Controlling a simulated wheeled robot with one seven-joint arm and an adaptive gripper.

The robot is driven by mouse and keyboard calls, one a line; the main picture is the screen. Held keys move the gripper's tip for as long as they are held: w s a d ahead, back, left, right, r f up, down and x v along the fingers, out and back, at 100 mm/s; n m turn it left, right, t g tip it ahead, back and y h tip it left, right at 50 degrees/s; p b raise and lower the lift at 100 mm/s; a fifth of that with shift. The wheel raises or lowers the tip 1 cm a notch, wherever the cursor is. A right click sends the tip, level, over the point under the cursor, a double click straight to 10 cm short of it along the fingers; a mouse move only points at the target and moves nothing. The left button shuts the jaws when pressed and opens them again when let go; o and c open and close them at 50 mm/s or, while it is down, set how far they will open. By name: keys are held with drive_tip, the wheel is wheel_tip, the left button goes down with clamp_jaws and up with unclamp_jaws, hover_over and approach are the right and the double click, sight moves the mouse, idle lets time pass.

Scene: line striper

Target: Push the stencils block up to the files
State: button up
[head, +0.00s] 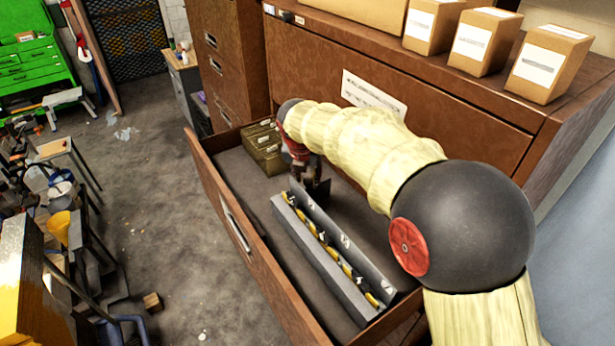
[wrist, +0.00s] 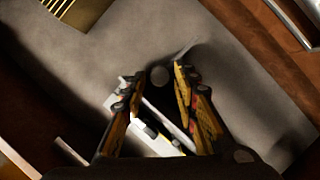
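The stencils block (head: 320,258), a long grey holder with upright metal plates and yellow pieces, lies in the open drawer. The files (head: 263,150), a brass-coloured block, stand at the drawer's far end, with bare drawer floor between the two. My gripper (head: 316,188) is low in the drawer at the stencils block's far end, on the side toward the files. In the wrist view my gripper (wrist: 159,80) has its fingers apart, with pale parts of the stencils block (wrist: 152,135) showing between and below them. The files (wrist: 75,10) show at the top left. Whether the fingers touch the block is unclear.
The drawer's wooden front wall (head: 262,262) bounds the left side. The brown cabinet (head: 430,110) rises on the right, with several cardboard boxes (head: 482,42) on top. Bare grey drawer floor (head: 236,178) shows near the files.

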drive_tip(key=shift+w+f, duration=0.2)
drive_tip(key=shift+f, duration=0.25)
drive_tip(key=shift+c, duration=0.2)
drive_tip(key=c, duration=0.7)
clamp_jaws()
